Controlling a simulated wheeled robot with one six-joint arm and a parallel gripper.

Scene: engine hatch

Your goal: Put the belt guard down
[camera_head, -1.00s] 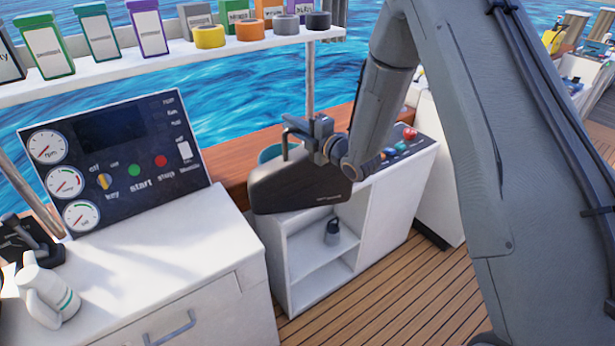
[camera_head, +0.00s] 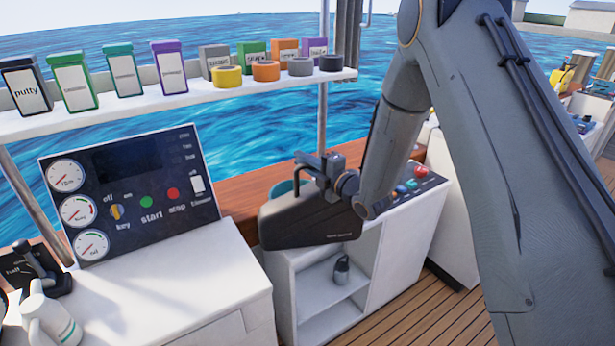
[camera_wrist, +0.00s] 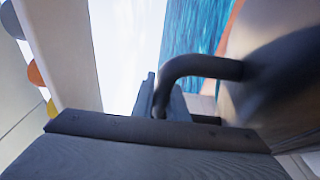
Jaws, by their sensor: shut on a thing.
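The belt guard (camera_head: 300,222) is a dark grey, rounded box-like cover with a bent handle on top. It hangs above and in front of the open white cabinet with the shelf. My gripper (camera_head: 318,168) is shut on the guard's handle. In the wrist view the dark bent handle (camera_wrist: 205,68) runs into my gripper's jaws (camera_wrist: 165,105), and part of the guard (camera_wrist: 275,65) fills the right side. The guard hides part of the cabinet top and most of a teal round container behind it. I cannot tell whether the guard touches the cabinet.
The white cabinet (camera_head: 318,305) holds a small dark bottle (camera_head: 341,270) on its shelf. A button panel (camera_head: 410,186) is on its right top. The instrument panel (camera_head: 130,190) and white counter (camera_head: 170,290) stand left. A shelf (camera_head: 200,95) with boxes and tape rolls is above.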

